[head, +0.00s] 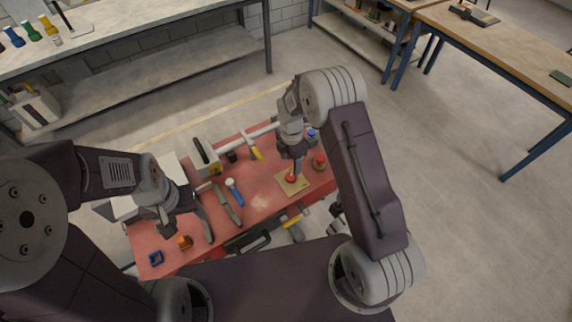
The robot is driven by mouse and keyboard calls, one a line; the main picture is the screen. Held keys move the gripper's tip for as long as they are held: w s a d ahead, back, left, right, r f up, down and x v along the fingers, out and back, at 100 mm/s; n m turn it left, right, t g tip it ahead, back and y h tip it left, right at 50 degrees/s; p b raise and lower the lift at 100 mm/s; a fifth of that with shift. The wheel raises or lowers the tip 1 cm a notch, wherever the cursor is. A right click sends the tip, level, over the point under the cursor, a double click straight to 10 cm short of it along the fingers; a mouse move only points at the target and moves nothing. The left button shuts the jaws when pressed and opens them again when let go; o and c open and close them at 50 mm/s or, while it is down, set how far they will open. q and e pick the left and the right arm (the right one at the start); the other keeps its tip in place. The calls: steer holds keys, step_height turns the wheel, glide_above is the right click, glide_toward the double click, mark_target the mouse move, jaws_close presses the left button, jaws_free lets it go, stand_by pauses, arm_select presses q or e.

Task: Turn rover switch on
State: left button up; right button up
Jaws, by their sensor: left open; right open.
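A tan square plate (303,186) with a red round knob or button (291,177) lies on the red bench top (262,184). It may be the switch; I see no label, and its on or off state is too small to tell. My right gripper (298,167) points down just above the plate, close to the red knob, and is open. I cannot tell whether it touches. No rover is clearly recognisable.
A blue-handled tool (233,190), a blue square piece (156,258), a yellow-handled tool (256,153) and a red-topped round item (319,162) lie on the bench. A grey and yellow device (203,155) stands at its back. Tables stand further away on open floor.

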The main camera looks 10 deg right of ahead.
mark_target(291, 176)
steer(key=f, duration=0.2)
steer(key=f+p, duration=0.1)
steer(key=f, duration=0.2)
steer(key=f+p, duration=0.1)
steer(key=f, duration=0.2)
steer(key=shift+w+d, duration=0.15)
steer(key=shift+d, duration=0.1)
steer(key=shift+s+a+f+p, duration=0.2)
steer(key=shift+f+p, duration=0.1)
steer(key=shift+f, duration=0.3)
steer(key=shift+d, duration=0.1)
steer(key=shift+w, duration=0.1)
steer(key=shift+c, duration=0.3)
jaws_close()
